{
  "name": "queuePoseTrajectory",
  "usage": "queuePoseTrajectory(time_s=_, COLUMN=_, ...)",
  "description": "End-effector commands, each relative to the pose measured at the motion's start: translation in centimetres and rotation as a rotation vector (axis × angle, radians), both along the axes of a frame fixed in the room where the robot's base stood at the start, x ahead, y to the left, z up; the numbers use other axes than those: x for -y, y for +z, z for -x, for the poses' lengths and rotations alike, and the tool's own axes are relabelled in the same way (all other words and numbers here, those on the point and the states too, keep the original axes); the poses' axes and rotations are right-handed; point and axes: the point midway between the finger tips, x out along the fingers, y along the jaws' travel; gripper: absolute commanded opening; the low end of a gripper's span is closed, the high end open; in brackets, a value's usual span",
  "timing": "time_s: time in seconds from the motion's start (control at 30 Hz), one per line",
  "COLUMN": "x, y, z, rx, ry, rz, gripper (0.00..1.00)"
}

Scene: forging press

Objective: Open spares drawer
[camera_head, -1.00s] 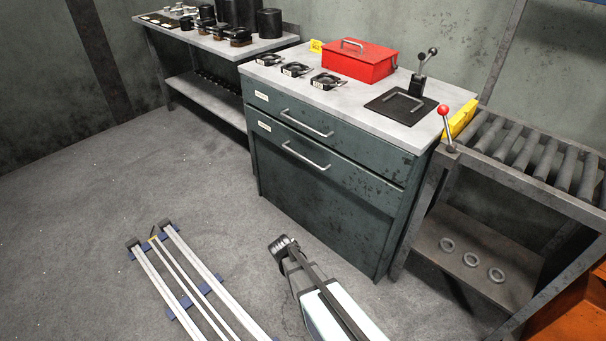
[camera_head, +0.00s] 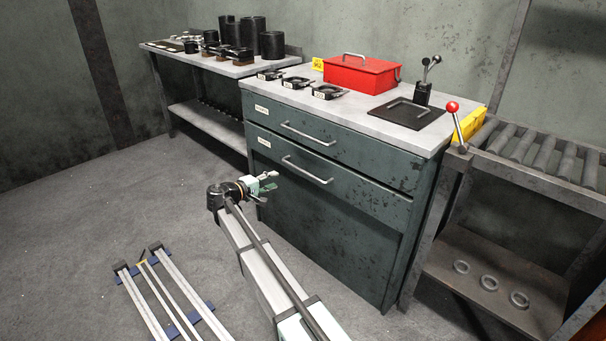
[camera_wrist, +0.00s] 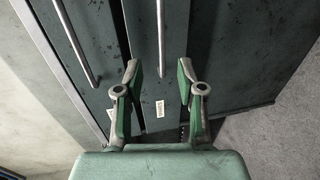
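The green cabinet has two drawers, both looking shut, each with a bar handle and a small label too small to read; I cannot tell which is the spares one. The upper drawer (camera_head: 360,158) has its handle (camera_head: 308,134). The lower drawer (camera_head: 365,195) has its handle (camera_head: 306,171). My gripper (camera_head: 270,182) is in front of the lower drawer's left part, left of its handle. In the wrist view, my gripper (camera_wrist: 158,72) is open and empty. The lower handle (camera_wrist: 161,35) and its label (camera_wrist: 159,108) line up between the fingers; the upper handle (camera_wrist: 75,42) lies left.
A red toolbox (camera_head: 361,74), several black parts (camera_head: 298,83) and a black plate with a handle (camera_head: 406,110) are on the cabinet top. A roller conveyor (camera_head: 550,160) with a red-knobbed lever (camera_head: 454,115) stands at right. Floor rails (camera_head: 165,300) lie at front left.

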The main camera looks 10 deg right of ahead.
Motion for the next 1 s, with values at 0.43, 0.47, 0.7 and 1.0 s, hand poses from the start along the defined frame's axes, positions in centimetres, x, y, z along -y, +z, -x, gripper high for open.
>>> queuePoseTrajectory(time_s=0.43, x=6.4, y=-1.9, z=-4.7, rx=-0.002, ry=-0.003, rz=-0.002, gripper=0.39)
queuePoseTrajectory(time_s=0.47, x=6.9, y=-2.0, z=-5.1, rx=-0.002, ry=-0.002, rz=-0.002, gripper=0.39)
queuePoseTrajectory(time_s=0.7, x=10.4, y=-2.9, z=-7.7, rx=-0.002, ry=-0.002, rz=-0.002, gripper=0.39)
queuePoseTrajectory(time_s=1.0, x=12.8, y=-3.4, z=-9.3, rx=-0.003, ry=0.0, rz=-0.002, gripper=0.39)
